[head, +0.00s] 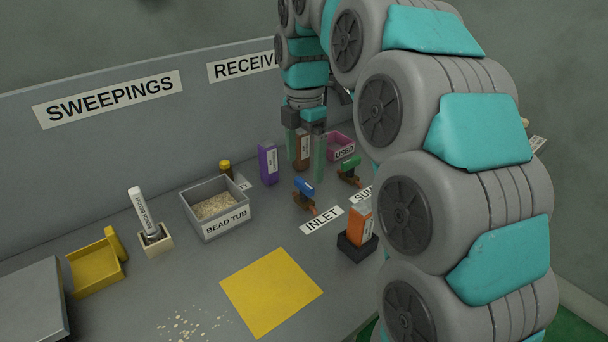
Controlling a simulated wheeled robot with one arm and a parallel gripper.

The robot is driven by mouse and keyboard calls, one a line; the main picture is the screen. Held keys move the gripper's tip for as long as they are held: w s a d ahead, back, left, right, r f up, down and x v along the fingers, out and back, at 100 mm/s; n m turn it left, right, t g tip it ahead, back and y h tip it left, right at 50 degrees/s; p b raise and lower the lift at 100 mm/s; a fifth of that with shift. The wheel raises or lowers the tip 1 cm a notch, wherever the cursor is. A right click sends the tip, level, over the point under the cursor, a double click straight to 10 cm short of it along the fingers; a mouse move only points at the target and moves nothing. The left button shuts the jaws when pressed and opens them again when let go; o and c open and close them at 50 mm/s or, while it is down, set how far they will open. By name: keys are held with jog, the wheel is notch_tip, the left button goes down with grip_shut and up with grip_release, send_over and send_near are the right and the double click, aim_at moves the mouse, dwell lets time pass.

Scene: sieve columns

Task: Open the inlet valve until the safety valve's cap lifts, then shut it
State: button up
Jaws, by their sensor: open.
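The inlet valve (304,193) has a blue handle on a brown body and stands behind the INLET label (322,220). A second valve (349,172) with a green handle stands to its right, near a label partly hidden by my arm. My gripper (305,160) is open, fingers pointing down, above and behind the blue handle. A brown block (302,146) shows between or behind the fingers; I cannot tell which. I cannot make out the safety valve or its cap.
A purple box (268,163), an orange box in a black holder (357,243) and a pink USED bin (340,146) stand nearby. A yellow mat (271,291) lies in front.

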aim_at(304, 183)
jog(key=shift+f, duration=2.4)
jog(key=c, duration=1.4)
